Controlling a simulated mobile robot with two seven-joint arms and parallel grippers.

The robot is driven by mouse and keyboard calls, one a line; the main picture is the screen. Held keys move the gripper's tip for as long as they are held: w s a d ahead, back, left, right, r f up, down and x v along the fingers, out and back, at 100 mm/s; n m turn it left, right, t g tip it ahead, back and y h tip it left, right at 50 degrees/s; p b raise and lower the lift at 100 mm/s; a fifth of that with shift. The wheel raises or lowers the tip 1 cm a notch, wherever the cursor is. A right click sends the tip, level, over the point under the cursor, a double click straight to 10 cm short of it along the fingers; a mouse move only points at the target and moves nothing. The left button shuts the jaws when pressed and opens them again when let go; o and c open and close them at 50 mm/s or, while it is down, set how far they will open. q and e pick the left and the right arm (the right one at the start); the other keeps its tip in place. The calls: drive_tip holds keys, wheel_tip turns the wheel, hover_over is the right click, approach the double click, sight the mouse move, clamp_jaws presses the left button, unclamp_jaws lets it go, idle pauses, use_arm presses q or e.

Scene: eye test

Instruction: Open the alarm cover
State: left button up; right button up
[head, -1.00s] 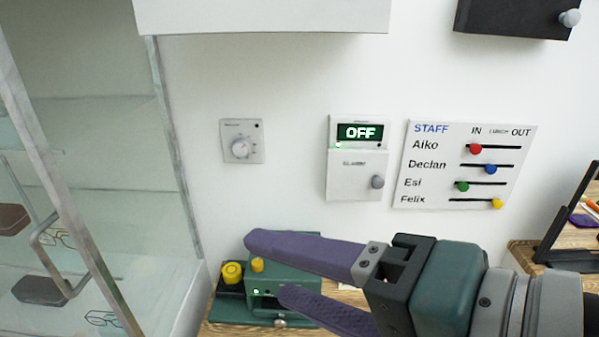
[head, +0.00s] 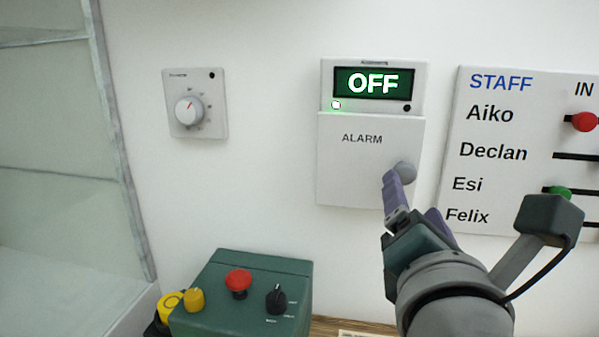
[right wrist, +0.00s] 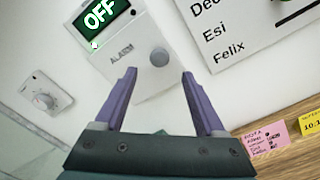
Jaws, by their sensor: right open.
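The white alarm box (head: 372,82) hangs on the wall with a green display reading OFF and a lit green dot. Its lower cover (head: 350,170), marked ALARM, is closed, with a round grey knob (head: 405,171) at its right side. The cover (right wrist: 130,72) and knob (right wrist: 159,57) also show in the right wrist view. My right gripper (head: 412,190) is in front of the knob, its fingers pointing at the wall. In the right wrist view the purple fingers (right wrist: 155,82) are spread, with the knob beyond and between their tips. Contact cannot be seen. My left gripper is not in view.
A dial plate (head: 194,104) is on the wall to the left. The STAFF board (head: 500,200) is close on the right. A green box (head: 225,315) with a red button and knobs stands below. A glass cabinet (head: 120,170) is at far left.

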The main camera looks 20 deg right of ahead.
sight(405, 175)
drive_tip(key=p+x, duration=0.1)
drive_tip(key=x, duration=0.5)
drive_tip(key=shift+w+d, duration=0.2)
drive_tip(key=shift+w, duration=0.15)
drive_tip(key=shift+c, duration=0.3)
clamp_jaws()
idle(0.7)
